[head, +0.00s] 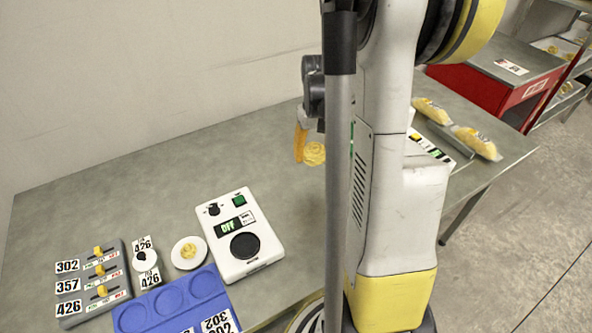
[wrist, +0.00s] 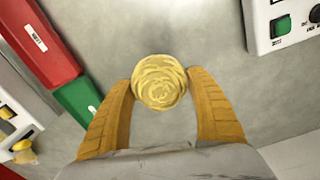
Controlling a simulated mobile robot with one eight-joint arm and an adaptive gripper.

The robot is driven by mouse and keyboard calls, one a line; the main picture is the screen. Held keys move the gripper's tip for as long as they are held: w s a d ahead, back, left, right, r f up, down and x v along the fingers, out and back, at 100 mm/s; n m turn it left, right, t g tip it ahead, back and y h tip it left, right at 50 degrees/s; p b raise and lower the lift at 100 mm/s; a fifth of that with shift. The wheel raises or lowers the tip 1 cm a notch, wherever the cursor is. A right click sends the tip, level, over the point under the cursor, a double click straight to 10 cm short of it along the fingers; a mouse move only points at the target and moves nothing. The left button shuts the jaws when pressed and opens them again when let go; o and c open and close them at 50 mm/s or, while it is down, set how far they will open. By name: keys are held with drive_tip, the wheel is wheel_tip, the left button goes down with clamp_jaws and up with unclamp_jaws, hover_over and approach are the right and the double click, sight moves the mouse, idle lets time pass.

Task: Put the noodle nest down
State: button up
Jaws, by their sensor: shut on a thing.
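The noodle nest (wrist: 160,82) is a round, coiled yellow bundle between the two orange fingers of my gripper (wrist: 160,90) in the wrist view. The fingers touch it from both sides, so my gripper is shut on it. In the head view the nest (head: 314,154) shows beside an orange finger of my gripper (head: 303,146), left of my arm's pole. Bare grey table lies behind it in the wrist view. How high it hangs above the table is hard to tell. My arm hides part of the table.
A white box (head: 267,254) with a display reading OFF and a dark round disc stands mid-table. Left of it, a white dish (head: 177,262) bears another nest. A blue tray (head: 133,317) and a grey switch panel (head: 120,272) are front left. Yellow packs (head: 476,143) lie at right.

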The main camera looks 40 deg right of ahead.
drive_tip(key=shift+w+a+f, duration=0.1)
drive_tip(key=shift+w+f, duration=0.05)
drive_tip(key=shift+f, duration=0.15)
drive_tip(key=b, duration=0.4)
hover_over(277, 184)
wheel_tip(277, 184, down, 6)
drive_tip(key=shift+f, duration=0.2)
drive_tip(key=shift+f+b, duration=0.95)
drive_tip(key=shift+f, duration=1)
drive_tip(key=shift+f, duration=0.15)
drive_tip(key=o, duration=1.4)
drive_tip(key=shift+c, duration=0.2)
